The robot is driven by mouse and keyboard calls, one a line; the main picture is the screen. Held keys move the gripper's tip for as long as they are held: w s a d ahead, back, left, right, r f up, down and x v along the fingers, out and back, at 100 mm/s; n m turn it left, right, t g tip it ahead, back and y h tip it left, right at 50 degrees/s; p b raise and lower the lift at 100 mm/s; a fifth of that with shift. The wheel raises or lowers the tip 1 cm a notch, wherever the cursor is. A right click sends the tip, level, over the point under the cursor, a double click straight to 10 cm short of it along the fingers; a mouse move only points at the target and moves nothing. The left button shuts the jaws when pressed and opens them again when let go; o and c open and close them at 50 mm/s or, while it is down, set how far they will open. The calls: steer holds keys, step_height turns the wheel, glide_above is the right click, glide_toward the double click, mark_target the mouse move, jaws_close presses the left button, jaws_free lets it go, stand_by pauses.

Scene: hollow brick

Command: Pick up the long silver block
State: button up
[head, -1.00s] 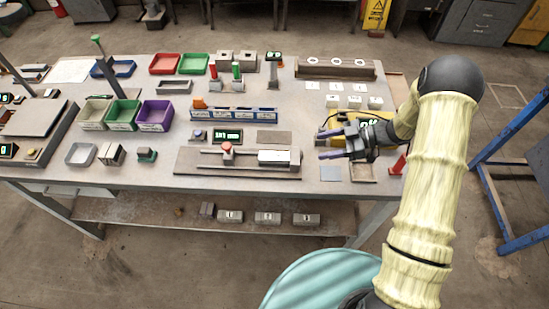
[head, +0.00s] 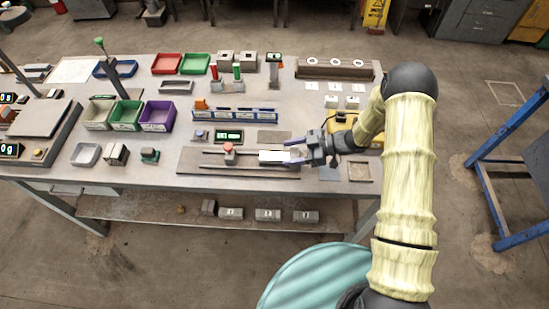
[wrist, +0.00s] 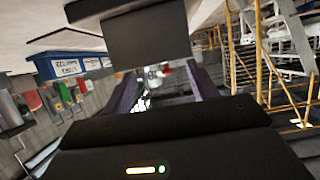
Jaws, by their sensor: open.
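A long pale silver-white block (head: 271,157) lies on the rail fixture near the front of the table in the head view. I cannot be sure it is the block the task names. My gripper (head: 287,152) reaches in from the right with its two purple fingers open. The fingertips appear at the block's right end, one on the far side and one on the near side. Contact and height cannot be told. In the wrist view the open fingers (wrist: 160,90) show with a small bright patch between them; the block is not clear there.
A red knob (head: 229,148) stands on the rail fixture left of the block. A green-lit display (head: 229,136) and a blue-fronted rack (head: 235,115) lie behind. A yellow case (head: 342,130) is beside my arm. Several grey blocks (head: 268,215) lie on the lower shelf.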

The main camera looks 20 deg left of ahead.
mark_target(269, 155)
steer(key=p+x, duration=0.2)
steer(key=x, duration=0.3)
steer(key=shift+a+r+p, duration=0.1)
steer(key=shift+a+p, duration=0.05)
steer(key=shift+p, duration=0.15)
jaws_close()
